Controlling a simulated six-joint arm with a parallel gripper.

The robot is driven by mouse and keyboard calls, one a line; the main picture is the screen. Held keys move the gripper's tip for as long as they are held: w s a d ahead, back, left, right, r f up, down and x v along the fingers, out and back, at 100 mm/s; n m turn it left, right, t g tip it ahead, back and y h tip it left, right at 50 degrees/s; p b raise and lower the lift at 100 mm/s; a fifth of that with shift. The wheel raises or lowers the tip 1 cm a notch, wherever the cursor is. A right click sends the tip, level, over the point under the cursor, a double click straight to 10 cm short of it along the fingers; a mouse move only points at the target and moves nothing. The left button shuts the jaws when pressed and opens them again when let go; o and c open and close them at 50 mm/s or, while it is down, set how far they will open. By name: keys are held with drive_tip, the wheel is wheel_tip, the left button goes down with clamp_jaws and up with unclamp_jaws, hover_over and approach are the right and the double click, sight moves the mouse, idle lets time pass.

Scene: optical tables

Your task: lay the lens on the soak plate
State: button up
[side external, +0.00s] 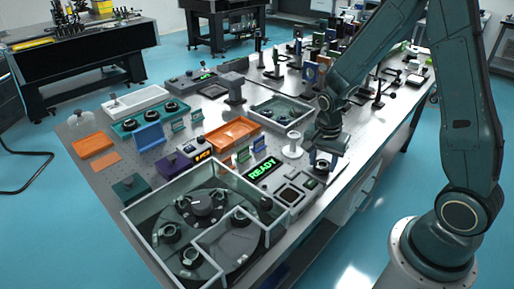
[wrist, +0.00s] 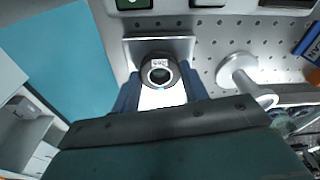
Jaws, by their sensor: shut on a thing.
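My gripper (side external: 323,150) is low over the table's front edge, at the right of the READY device. In the wrist view, its two blue fingers (wrist: 160,84) are shut on a lens (wrist: 160,70) in a dark round mount with a small white label. The lens also shows beneath the gripper in the side view (side external: 322,165). A flat grey plate (wrist: 138,47) lies behind the lens in the wrist view, partly hidden by it. I cannot tell whether this is the soak plate, or whether the lens touches it.
A white spool-shaped stand (side external: 293,146) is left of my gripper. The READY display (side external: 263,170) and a grey device with a square pad (side external: 290,195) are nearby. A walled enclosure with a dark turntable (side external: 205,207) stands at the front left. An orange tray (side external: 233,131) lies farther back.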

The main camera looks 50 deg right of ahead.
sight(320, 168)
drive_tip(key=shift+f, duration=0.1)
drive_tip(key=o, duration=1)
wheel_tip(320, 168, up, 12)
drive_tip(key=a, duration=0.1)
drive_tip(key=shift+a, duration=0.2)
drive_tip(key=shift+s, duration=0.15)
idle(0.5)
